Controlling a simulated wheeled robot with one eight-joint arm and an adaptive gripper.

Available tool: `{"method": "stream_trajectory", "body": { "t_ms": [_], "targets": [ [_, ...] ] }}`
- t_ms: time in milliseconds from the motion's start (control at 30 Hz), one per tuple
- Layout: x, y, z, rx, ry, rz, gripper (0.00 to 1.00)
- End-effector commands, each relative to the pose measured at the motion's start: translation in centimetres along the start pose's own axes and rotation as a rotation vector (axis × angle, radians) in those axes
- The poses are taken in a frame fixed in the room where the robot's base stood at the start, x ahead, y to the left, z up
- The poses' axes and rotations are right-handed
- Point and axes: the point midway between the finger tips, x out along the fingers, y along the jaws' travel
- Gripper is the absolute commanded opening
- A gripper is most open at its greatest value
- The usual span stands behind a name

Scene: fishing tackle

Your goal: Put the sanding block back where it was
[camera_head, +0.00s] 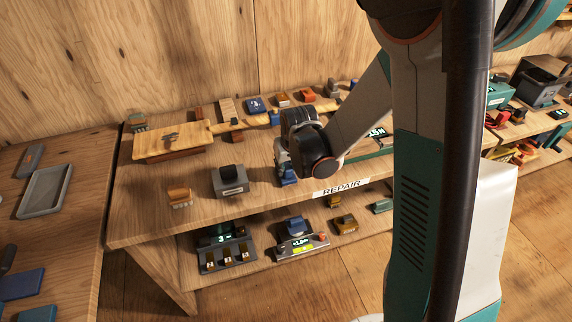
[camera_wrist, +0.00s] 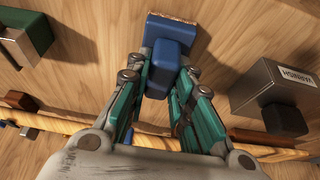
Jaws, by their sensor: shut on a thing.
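The sanding block (camera_wrist: 167,53) is blue, with a raised blue grip and a rough brown edge at its far side. My gripper (camera_wrist: 160,75) is shut on the raised grip, one green finger on each side. In the head view the blue block (camera_head: 287,176) shows only in part below my gripper (camera_head: 284,163), over the front of the repair bench top (camera_head: 258,180). My wrist hides much of it there. I cannot tell whether the block touches the wood.
A grey varnish box (camera_head: 230,181) with a dark knob stands left of my gripper; it also shows in the wrist view (camera_wrist: 262,88). An orange-brown block (camera_head: 179,197) stands farther left. A wooden board (camera_head: 172,139) and several small blocks lie behind. The lower shelf holds several devices.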

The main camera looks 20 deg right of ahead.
Motion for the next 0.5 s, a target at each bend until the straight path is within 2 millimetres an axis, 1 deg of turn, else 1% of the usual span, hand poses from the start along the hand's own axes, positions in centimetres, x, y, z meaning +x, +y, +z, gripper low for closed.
{"method": "stream_trajectory", "body": {
  "t_ms": [33,67,100,133,500],
  "targets": [
    [0.27,0.0,0.11,0.0,0.0,0.0,0.0],
    [0.22,0.0,0.1,0.0,0.0,0.0,0.26],
    [0.17,0.0,0.08,0.0,0.0,0.0,0.35],
    [0.16,0.0,0.08,0.0,0.0,0.0,0.41],
    [0.08,0.0,0.03,0.0,0.0,0.0,0.41]
  ]
}}
